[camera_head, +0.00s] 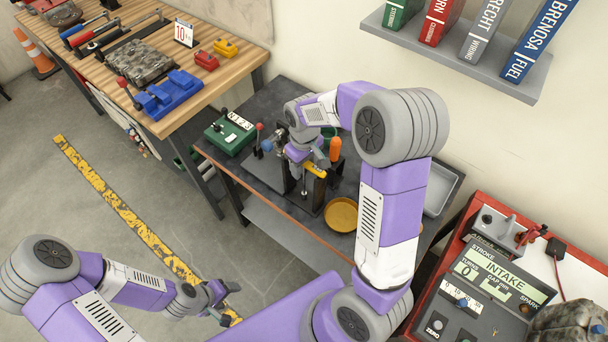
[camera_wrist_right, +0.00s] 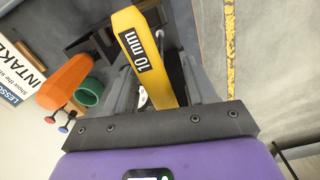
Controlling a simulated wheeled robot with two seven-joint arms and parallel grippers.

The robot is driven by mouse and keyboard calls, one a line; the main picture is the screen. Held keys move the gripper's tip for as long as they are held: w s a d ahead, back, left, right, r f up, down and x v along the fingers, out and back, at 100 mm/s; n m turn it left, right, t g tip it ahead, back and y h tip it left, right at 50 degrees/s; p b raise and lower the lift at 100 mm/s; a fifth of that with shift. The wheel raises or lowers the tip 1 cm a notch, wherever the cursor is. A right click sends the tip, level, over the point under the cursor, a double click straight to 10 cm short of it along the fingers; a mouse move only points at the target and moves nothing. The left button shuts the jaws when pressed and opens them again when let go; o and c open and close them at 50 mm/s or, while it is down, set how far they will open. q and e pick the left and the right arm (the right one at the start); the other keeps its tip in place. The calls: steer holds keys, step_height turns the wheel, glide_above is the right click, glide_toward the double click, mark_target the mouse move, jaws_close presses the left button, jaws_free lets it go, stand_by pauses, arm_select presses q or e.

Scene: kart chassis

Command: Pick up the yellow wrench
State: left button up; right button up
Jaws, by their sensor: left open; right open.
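The yellow wrench (camera_head: 316,169), marked "10 mm", is at the black stand on the dark workbench. In the right wrist view, the wrench (camera_wrist_right: 150,62) runs between the two fingers of my right gripper (camera_wrist_right: 160,75). The fingers are open around it, and I cannot tell whether either touches it. In the head view, my right gripper (camera_head: 301,152) is just over the stand, partly hidden by its own wrist. My left gripper (camera_head: 226,302) is open and empty, low at the left over the floor, far from the wrench.
An orange handle (camera_head: 335,149) and a green cup (camera_wrist_right: 90,92) are close beside the wrench. A green box (camera_head: 230,133) and a yellow round dish (camera_head: 341,214) are on the same bench. A red-framed console (camera_head: 497,272) stands at right.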

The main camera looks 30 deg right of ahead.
jaws_close()
stand_by(0.3)
step_height(320, 180, up, 10)
steer(key=shift+r+p, duration=0.1)
steer(key=shift+p, duration=0.65)
steer(key=c, duration=0.8)
jaws_free()
jaws_close()
